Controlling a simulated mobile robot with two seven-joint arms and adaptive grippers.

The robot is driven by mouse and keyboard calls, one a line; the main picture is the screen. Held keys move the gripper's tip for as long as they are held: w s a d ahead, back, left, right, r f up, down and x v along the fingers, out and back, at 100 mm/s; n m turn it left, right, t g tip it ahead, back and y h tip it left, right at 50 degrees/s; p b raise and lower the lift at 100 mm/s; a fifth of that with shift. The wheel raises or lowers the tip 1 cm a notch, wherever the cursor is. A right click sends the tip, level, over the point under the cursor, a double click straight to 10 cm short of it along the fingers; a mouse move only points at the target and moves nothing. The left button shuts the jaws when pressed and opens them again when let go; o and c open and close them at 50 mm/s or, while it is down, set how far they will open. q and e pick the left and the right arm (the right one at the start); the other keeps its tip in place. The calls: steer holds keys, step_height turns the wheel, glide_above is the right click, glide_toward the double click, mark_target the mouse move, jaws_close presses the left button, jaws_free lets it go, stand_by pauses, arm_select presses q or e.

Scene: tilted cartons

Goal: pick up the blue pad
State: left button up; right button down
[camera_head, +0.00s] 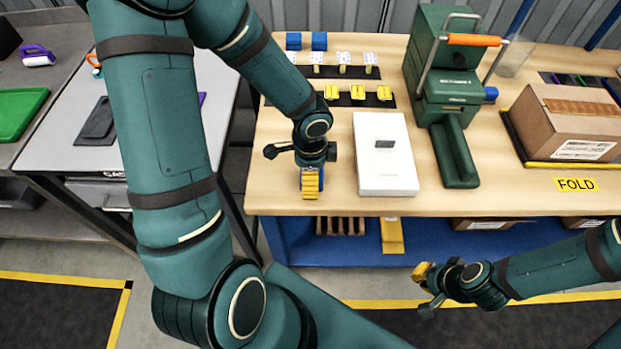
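Two small blue pads stand side by side at the back left of the wooden table; one blue pad (293,41) is left of the other blue pad (319,41). My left gripper (310,186) points down at the table's front-left edge, well in front of both. Its yellow fingers show, with a little blue around them; I cannot tell what that blue is or whether the fingers hold it. My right gripper (422,273) hangs in front of the table, below its top, far from the blue pads. Its finger gap is too small to make out.
A white box (384,175) lies right of my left gripper. Rows of yellow pieces (357,93) lie behind. A green press (446,70) and a cardboard carton (575,120) stand to the right. A blue shelf (450,240) is under the table.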

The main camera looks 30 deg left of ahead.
arm_select(q)
steer(key=shift+f, duration=0.15)
steer(key=c, duration=0.9)
